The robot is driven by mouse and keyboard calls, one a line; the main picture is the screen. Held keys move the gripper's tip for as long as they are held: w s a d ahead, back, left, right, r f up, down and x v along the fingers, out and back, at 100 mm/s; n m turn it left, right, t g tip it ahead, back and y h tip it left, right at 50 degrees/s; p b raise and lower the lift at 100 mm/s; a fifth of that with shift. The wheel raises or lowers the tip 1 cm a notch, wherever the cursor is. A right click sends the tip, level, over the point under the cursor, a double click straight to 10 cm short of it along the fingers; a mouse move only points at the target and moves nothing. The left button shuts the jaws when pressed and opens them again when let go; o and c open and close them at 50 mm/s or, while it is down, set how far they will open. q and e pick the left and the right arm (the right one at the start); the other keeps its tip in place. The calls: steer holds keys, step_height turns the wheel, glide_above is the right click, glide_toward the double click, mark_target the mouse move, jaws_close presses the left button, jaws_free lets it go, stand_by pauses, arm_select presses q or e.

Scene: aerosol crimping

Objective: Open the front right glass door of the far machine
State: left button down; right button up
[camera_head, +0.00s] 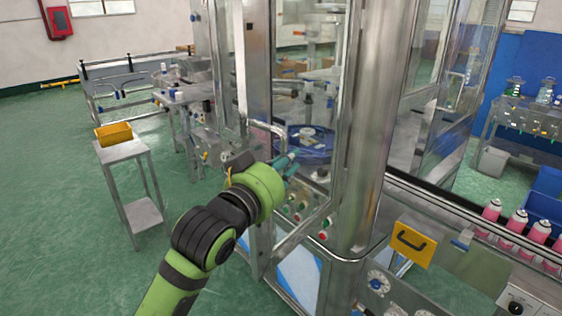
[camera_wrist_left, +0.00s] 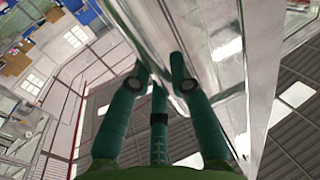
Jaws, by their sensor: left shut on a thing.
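The far machine is a tall steel-framed cabinet with glass panels (camera_head: 367,130). Its front right glass door (camera_head: 305,85) stands in front of my left arm, with a bent silver handle bar (camera_head: 272,128) on it. My left gripper (camera_head: 289,161), with teal fingers, is at the lower part of this handle and shut on it. In the left wrist view the teal fingers (camera_wrist_left: 160,80) close in against the shiny metal of the door; the handle is mostly hidden between them. I cannot tell how far the door stands from its frame. My right gripper is not in view.
Pink cans (camera_head: 516,222) line a conveyor at the right. A yellow plate with a black handle (camera_head: 411,242) is at the lower right. Green floor at the left is free.

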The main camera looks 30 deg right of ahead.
arm_select(q)
steer(key=shift+r, duration=0.25)
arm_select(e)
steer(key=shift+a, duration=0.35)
arm_select(q)
steer(key=c, duration=1.1)
jaws_free()
steer(key=shift+w, duration=0.1)
steer(key=shift+d+f, duration=0.1)
steer(key=shift+f, duration=0.1)
steer(key=v, duration=1.2)
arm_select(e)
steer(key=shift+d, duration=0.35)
arm_select(q)
steer(key=shift+d, duration=0.15)
